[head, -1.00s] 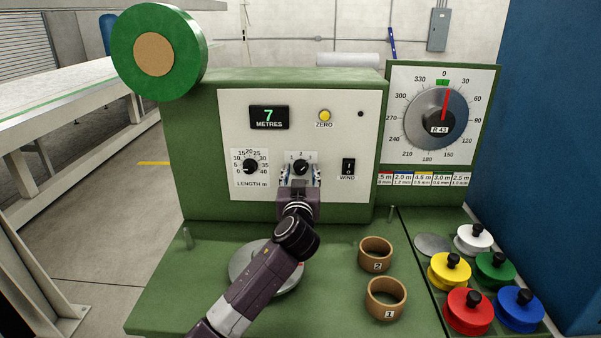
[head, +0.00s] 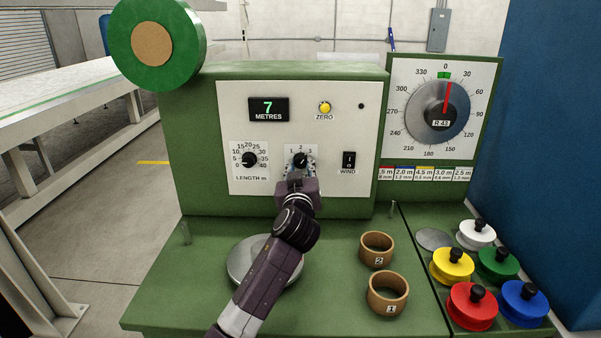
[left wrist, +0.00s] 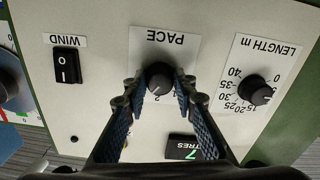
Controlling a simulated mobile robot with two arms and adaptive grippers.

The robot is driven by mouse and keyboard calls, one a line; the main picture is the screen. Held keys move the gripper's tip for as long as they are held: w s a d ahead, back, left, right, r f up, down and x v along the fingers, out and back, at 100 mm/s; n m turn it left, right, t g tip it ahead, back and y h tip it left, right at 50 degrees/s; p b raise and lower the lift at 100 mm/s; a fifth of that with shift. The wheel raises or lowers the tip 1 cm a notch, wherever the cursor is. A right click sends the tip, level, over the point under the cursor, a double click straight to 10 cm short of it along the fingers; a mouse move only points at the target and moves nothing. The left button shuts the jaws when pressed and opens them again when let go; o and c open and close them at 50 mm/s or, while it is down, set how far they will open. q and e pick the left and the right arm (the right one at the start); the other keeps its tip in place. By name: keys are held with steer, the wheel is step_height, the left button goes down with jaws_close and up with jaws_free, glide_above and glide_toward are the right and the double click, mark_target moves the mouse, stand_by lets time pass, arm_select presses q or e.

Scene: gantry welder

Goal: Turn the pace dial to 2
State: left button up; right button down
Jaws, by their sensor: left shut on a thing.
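The pace dial (head: 300,160) is a small black knob on the white panel, with 1, 2 and 3 above it in the head view. My right gripper is not in view.
The length dial (head: 250,160) is to the left and the wind switch (head: 349,160) to the right. The display (head: 268,110) reads 7 metres. Two wooden rings (head: 388,294) and several coloured spools (head: 472,306) stand on the green bench, right of my arm.

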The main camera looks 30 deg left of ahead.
mark_target(302, 125)
arm_select(q)
steer(key=n+b, duration=0.2)
steer(key=n, duration=0.1)
steer(key=shift+d+f, duration=0.1)
steer(key=shift+f, duration=0.1)
steer(key=shift+r+n+b, duration=0.15)
steer(key=shift+n+b, duration=0.75)
steer(key=shift+n, duration=1)
steer(key=o, duration=1.2)
steer(key=shift+c, duration=0.2)
step_height(302, 125, up, 10)
